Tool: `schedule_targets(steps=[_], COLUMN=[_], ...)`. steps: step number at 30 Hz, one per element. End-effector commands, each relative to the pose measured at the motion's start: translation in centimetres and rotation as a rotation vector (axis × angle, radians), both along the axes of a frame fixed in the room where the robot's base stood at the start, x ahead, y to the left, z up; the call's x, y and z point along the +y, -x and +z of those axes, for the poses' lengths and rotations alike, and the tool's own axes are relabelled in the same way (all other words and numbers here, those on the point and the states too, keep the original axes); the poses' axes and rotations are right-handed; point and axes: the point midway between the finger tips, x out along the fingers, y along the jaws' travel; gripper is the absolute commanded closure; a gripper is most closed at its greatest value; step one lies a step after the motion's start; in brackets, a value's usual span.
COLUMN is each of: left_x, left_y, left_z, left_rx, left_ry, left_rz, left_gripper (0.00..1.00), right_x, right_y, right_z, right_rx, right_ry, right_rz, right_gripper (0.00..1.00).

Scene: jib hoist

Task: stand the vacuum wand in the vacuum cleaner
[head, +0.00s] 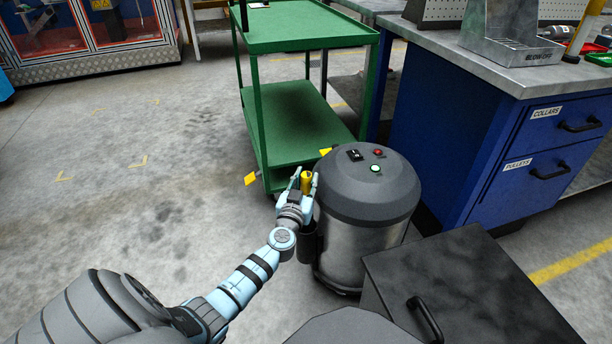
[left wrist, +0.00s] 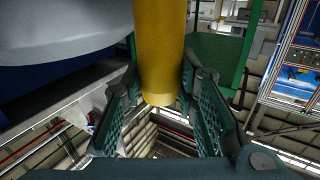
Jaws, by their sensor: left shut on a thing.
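The vacuum cleaner (head: 365,205) is a steel drum with a dark grey lid. It stands upright on the floor, right of my left gripper (head: 306,177). My left gripper is shut on the vacuum wand, whose yellow grip (head: 306,184) shows between the fingers. In the left wrist view the yellow wand (left wrist: 160,50) passes between the finger pads, and the grey lid (left wrist: 70,25) is close by. A dark tube-like part (head: 308,246) shows below the gripper at the drum's side. I cannot tell whether the wand sits in it. My right gripper is out of view.
A green trolley (head: 305,42) stands just behind the vacuum cleaner. A blue drawer bench (head: 440,120) is at the right. A dark box with a handle (head: 455,285) is close in front, right of the drum. Open floor (head: 110,200) lies to the left.

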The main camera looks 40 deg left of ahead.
Motion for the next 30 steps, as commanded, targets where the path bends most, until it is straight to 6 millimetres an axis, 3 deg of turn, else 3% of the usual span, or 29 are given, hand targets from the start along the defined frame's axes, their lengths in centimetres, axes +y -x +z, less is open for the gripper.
schedule_targets(steps=[9,10,14,24,30], left_x=[-0.1,-0.1,0.0,-0.3,-2.1], left_y=[0.0,0.0,0.0,0.4,4.4], left_z=[-0.2,-0.2,-0.2,-0.3,-0.4], left_rx=[0.000,0.000,0.000,0.001,0.002], left_ry=[0.000,0.000,0.000,0.000,0.002], left_rz=[-0.002,-0.002,-0.002,-0.002,-0.004], left_gripper=[1.00,0.68,0.49,0.49,0.49], right_x=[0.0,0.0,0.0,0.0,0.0], right_y=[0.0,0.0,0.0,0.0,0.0], right_z=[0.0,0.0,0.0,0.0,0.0], right_rx=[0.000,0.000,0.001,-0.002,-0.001], right_ry=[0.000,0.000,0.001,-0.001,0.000], right_rz=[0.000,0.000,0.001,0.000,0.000], right_gripper=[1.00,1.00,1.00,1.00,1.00])
